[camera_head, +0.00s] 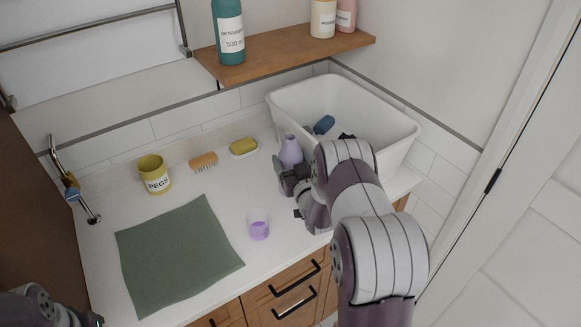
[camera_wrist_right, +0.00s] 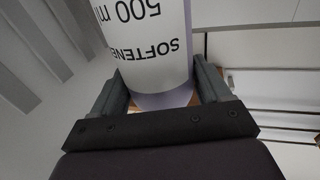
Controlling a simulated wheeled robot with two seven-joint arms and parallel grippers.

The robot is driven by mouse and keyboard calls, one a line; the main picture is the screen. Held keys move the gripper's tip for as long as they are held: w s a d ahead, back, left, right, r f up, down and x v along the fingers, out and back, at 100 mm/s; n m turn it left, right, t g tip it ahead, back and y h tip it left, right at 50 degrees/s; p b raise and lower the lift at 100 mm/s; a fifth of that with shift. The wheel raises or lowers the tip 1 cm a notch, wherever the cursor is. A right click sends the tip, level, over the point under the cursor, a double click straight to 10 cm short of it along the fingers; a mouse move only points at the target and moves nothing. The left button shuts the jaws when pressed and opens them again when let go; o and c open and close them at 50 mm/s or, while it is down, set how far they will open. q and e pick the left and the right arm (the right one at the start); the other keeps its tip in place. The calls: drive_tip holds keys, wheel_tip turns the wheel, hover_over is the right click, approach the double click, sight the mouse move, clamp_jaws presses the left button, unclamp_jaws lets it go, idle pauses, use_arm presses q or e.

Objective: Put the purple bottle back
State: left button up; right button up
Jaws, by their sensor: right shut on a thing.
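The purple bottle (camera_head: 291,152) is upright over the counter, just left of the white basin, with its lower part hidden by my gripper. My right gripper (camera_head: 290,180) is shut on it. In the right wrist view the bottle (camera_wrist_right: 150,45) shows a white label reading "SOFTENE…" and "500 ml", upside down, between the two fingers (camera_wrist_right: 162,88). I cannot tell whether its base touches the counter. A wooden shelf (camera_head: 290,53) on the wall holds a teal detergent bottle (camera_head: 229,30), a cream bottle (camera_head: 322,19) and a pink bottle (camera_head: 346,14). Part of my left arm shows at lower left; its gripper is out of view.
A clear cup (camera_head: 258,224) with purple liquid stands beside a green cloth (camera_head: 175,255). A yellow pegs pot (camera_head: 154,175), a brush (camera_head: 203,162) and a yellow sponge (camera_head: 243,146) line the back. The white basin (camera_head: 345,95) holds dark items. Shelf space between the teal and cream bottles is free.

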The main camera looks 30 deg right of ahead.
drive_tip(key=f, duration=0.3)
drive_tip(key=shift+w, duration=0.4)
drive_tip(key=shift+s+r, duration=0.2)
drive_tip(key=shift+s, duration=0.05)
drive_tip(key=shift+f, duration=0.2)
drive_tip(key=o, duration=1.7)
drive_tip(key=shift+c, duration=0.2)
drive_tip(key=shift+o, duration=0.7)
drive_tip(key=shift+w, duration=0.1)
drive_tip(key=shift+r, duration=0.35)
drive_tip(key=s+a+b, duration=0.2)
drive_tip(key=s, duration=1)
drive_tip(key=a+n+g+y, duration=0.2)
drive_tip(key=a+g, duration=0.6)
drive_tip(key=g, duration=0.1)
use_arm(q)
drive_tip(key=shift+w+f, duration=0.3)
drive_tip(key=shift+f, duration=0.55)
use_arm(e)
drive_tip(key=s+a+r+g, duration=0.1)
drive_tip(key=s+a+g, duration=0.2)
drive_tip(key=s, duration=0.4)
drive_tip(key=s+a+r+g+y, duration=0.1)
drive_tip(key=s+a+g, duration=0.3)
drive_tip(key=s, duration=0.4)
drive_tip(key=shift+s+r, duration=0.25)
drive_tip(key=shift+r, duration=0.45)
